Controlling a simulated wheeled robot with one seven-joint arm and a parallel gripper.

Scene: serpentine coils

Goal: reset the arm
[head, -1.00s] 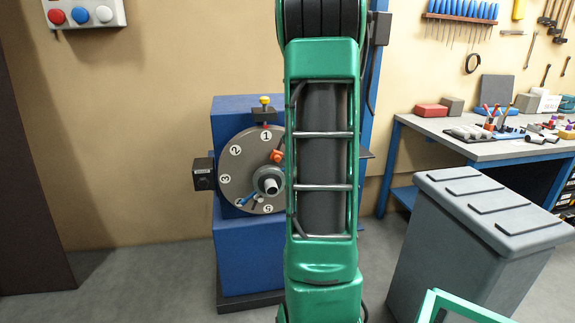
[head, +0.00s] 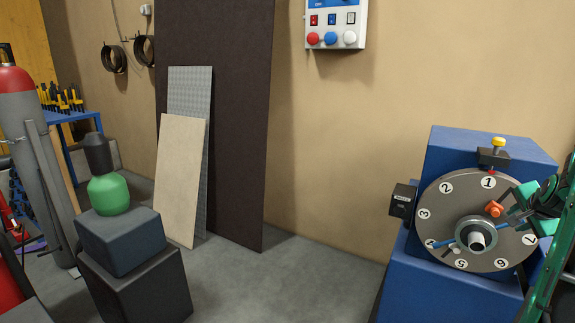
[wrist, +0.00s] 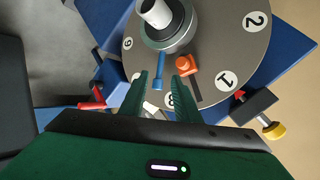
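A grey numbered disc (head: 462,190) with a pale central hub (head: 477,238) is on the blue machine (head: 465,145). It also fills the top of the wrist view (wrist: 235,45). An orange block (head: 494,209) sits on the disc near number 1 and shows in the wrist view (wrist: 185,65). A blue peg (wrist: 160,75) runs outward from the hub, and another blue bar (head: 446,243) is at the hub's left. My gripper (wrist: 159,80) is open before the disc. The peg shows between its fingers, with gaps on both sides.
A red pointer (head: 491,172) and yellow knob (head: 498,142) are above the disc. A black box (head: 402,200) is on its left. A switch panel (head: 337,22) hangs on the wall. Leaning boards (head: 182,180) and a green bottle (head: 108,194) stand left. The floor between is clear.

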